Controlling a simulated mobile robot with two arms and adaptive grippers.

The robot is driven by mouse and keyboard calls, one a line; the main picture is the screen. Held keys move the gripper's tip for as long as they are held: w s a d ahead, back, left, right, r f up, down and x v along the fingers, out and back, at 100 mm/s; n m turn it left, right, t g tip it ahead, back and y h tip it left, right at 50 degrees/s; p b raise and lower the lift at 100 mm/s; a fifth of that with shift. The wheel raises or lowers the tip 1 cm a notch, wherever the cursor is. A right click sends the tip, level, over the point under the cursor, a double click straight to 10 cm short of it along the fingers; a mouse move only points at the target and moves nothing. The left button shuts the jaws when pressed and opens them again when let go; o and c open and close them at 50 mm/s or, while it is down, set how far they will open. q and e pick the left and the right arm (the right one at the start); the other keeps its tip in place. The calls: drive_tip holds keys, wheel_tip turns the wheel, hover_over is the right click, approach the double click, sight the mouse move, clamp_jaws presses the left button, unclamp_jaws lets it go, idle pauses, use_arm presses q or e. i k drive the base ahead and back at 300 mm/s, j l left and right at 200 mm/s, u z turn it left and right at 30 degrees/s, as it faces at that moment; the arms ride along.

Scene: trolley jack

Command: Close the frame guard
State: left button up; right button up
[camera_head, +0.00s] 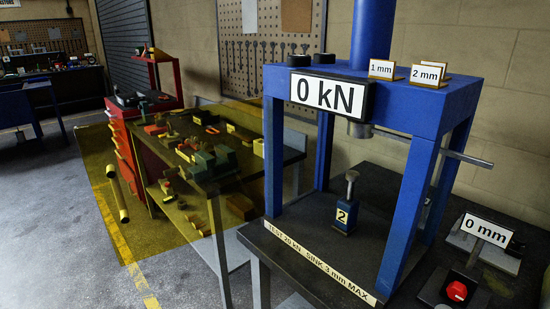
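The frame guard (98,165) looks to be the see-through yellow panel left of the blue press frame (410,205). It stands swung out from the frame, so the front of the press is open. A yellow bar handle (118,194) shows near the panel's far left side. A workbench and a red cabinet show through the panel. Inside the press a small blue jack (346,208) marked 2 stands upright on the dark base, below the ram (359,129) and apart from it. Neither of my grippers is in view.
A "0 kN" sign (329,93) is on the press top, with small "1 mm" and "2 mm" plates. A red button box (456,292) and a "0 mm" sign (487,229) stand at right. A cluttered workbench (205,184) is behind the panel. Floor at left is clear.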

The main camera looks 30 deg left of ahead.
sight(112, 174)
drive_tip(key=k, duration=1.05)
drive_tip(key=k+j+z, duration=0.1)
drive_tip(key=z, duration=1.45)
drive_tip(key=j, duration=0.65)
drive_tip(key=k+j, duration=0.15)
drive_tip(key=j, duration=1.1)
drive_tip(key=k+j, duration=0.15)
drive_tip(key=j, duration=1.15)
drive_tip(key=k+j+z, duration=0.1)
drive_tip(key=j, duration=0.55)
drive_tip(key=k+j, duration=0.1)
drive_tip(key=j, duration=0.5)
drive_tip(key=k+j, duration=0.1)
drive_tip(key=j, duration=0.55)
